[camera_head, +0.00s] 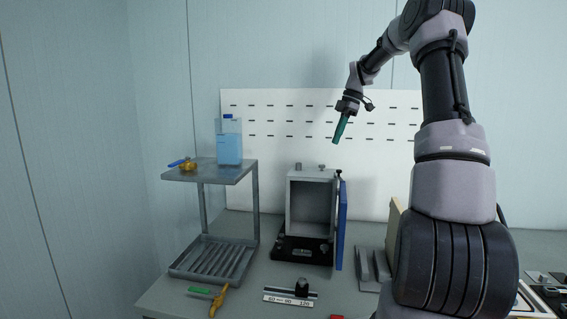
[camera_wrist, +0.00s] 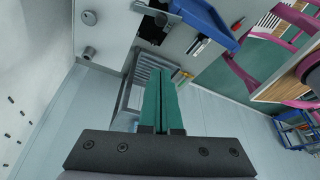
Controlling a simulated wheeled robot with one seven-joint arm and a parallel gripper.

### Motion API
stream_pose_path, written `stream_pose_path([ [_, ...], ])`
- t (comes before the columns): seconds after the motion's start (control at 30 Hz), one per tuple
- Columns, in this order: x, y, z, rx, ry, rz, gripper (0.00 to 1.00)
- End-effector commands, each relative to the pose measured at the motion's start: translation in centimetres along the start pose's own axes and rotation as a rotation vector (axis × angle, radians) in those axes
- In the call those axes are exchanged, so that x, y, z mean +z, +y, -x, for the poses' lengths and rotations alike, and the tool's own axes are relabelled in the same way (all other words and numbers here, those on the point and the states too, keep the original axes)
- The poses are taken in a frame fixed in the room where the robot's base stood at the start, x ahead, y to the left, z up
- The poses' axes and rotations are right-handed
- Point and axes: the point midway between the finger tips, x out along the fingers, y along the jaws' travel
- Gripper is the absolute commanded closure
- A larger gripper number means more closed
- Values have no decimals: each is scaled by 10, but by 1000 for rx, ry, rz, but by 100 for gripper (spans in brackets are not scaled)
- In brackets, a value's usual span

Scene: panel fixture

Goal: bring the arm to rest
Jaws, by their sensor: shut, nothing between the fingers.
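My gripper (camera_head: 340,128) has green fingers and hangs in the air in front of the white perforated panel (camera_head: 285,118), above and to the right of the small grey open box. In the wrist view, the two green fingers (camera_wrist: 161,100) lie side by side, shut, with nothing held between them. My arm comes down from the upper right and is bent, clear of the fixture.
A grey box (camera_head: 291,205) with an open blue door (camera_head: 342,225) stands on the table. A slider with a black knob (camera_head: 301,287) lies in front.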

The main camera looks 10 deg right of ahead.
Motion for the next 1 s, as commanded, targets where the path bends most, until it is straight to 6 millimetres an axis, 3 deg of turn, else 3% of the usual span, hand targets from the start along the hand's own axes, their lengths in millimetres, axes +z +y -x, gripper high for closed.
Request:
stream_pose_path([
  [0.13, -15, -9, 6, 11, -28, -50, 100],
  [0.27, -46, -32, 16, 45, -81, -179, 100],
  [0.6, -116, -124, 41, 242, -149, -646, 100],
  [1.0, -154, -246, 48, 495, 39, -1215, 100],
])
